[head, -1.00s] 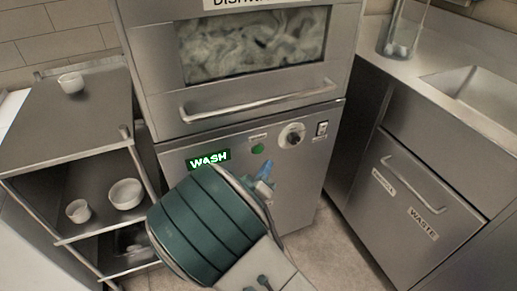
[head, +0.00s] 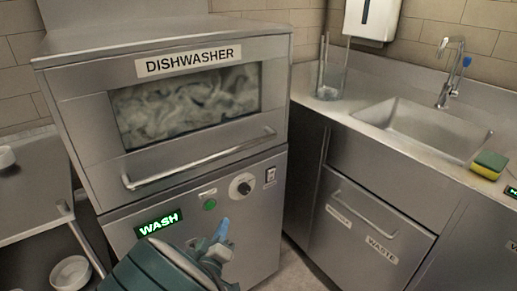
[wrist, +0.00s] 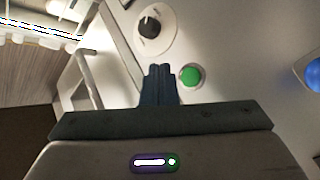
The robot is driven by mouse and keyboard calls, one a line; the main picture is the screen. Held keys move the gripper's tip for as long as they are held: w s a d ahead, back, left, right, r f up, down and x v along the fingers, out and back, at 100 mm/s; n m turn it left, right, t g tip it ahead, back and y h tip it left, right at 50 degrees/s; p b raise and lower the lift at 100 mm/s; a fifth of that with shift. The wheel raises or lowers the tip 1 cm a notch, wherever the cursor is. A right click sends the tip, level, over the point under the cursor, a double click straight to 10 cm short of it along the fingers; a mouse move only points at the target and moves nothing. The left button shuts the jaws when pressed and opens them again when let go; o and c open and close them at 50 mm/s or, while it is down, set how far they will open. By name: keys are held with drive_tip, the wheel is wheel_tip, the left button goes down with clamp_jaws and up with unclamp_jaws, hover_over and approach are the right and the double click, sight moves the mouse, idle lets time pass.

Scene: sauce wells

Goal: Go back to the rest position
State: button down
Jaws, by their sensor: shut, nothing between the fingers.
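My gripper (head: 222,232) shows in the head view in front of the lower panel of the dishwasher (head: 220,42), its blue fingertips just below the green button (head: 210,205). In the wrist view my gripper (wrist: 159,72) has its blue fingers together with nothing between them. The green button (wrist: 191,76) lies just right of the fingertips there, and the dark dial (wrist: 150,27) is above. The dishwasher display (head: 158,223) reads WASH. White swirling foam or steam fills its window (head: 185,105), and its door is shut.
A sink (head: 420,130) and tap (head: 450,75) are on the right counter, with a sponge (head: 489,165) near its edge. A glass container (head: 330,75) stands left of the sink. The waste drawer (head: 365,225) is shut. A shelf cart with white bowls (head: 70,273) stands at left.

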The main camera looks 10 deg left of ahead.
drive_tip(key=w+d+r+m+g+p, duration=0.4)
drive_tip(key=w+d+r+g+p, duration=0.2)
drive_tip(key=w+d+r, duration=0.1)
drive_tip(key=d+r+m+g+y+p, duration=0.2)
drive_tip(key=d+r+g+p, duration=0.2)
drive_tip(key=d+r, duration=0.4)
drive_tip(key=s+d+r+m+g+h+p, duration=0.1)
drive_tip(key=s+d+r+g+p, duration=0.1)
drive_tip(key=s+d, duration=0.4)
drive_tip(key=s+d+r+m+g+h+p, duration=0.1)
drive_tip(key=s+d+r+m+g+p, duration=0.1)
drive_tip(key=s+d+r, duration=0.5)
drive_tip(key=s+d+r+m+g+h+p, duration=0.1)
drive_tip(key=s+d+r+g+p, duration=0.1)
drive_tip(key=s+d+r+p, duration=0.2)
drive_tip(key=s+d, duration=0.3)
drive_tip(key=d, duration=0.2)
drive_tip(key=shift+d+r+m+p, duration=0.35)
drive_tip(key=shift+d+m, duration=0.05)
idle(3.9)
